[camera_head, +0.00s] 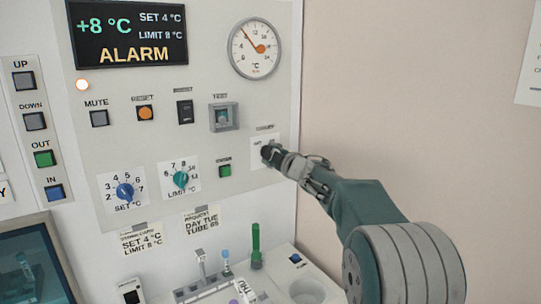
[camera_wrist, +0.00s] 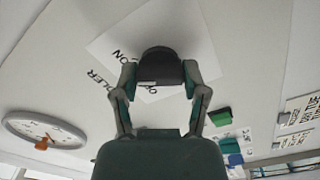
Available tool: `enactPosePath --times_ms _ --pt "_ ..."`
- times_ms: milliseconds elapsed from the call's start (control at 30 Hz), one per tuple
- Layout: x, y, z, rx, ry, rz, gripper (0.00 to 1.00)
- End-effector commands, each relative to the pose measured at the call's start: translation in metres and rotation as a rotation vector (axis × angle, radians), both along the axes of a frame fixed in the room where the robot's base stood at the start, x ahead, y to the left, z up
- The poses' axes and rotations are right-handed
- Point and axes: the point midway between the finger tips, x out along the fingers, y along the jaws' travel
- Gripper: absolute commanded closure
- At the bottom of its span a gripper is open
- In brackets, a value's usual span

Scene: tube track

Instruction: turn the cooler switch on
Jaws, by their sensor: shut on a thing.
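The cooler switch is a dark rounded knob (camera_wrist: 160,62) on a white plate (camera_wrist: 106,47) marked ON, with partly covered OF lettering below. My gripper's two fingers (camera_wrist: 160,78) are closed on either side of the knob in the wrist view. A small pale mark shows at the knob's lower edge, near the OF lettering; its exact setting is hard to tell. In the head view, my gripper (camera_head: 273,155) reaches in from the right and covers most of the switch and part of its plate (camera_head: 257,152).
The display (camera_head: 130,35) reads +8 °C and ALARM, and an indicator lamp (camera_head: 82,84) glows. A round gauge (camera_head: 254,48) is above my gripper. A green button (camera_head: 225,170) and the limit knob (camera_head: 181,179) are to its left. Tubes (camera_head: 256,245) stand below.

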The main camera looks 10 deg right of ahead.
Motion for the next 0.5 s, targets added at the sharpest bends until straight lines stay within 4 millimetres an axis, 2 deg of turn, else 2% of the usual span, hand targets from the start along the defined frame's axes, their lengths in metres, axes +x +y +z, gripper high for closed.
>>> enactPosePath --times_ms 33,500 --pt "0.0009 0.0000 -0.0064 0.029 0.024 -0.001 0.91" --pt "0.0009 0.0001 -0.0079 0.200 0.097 -0.002 0.91"
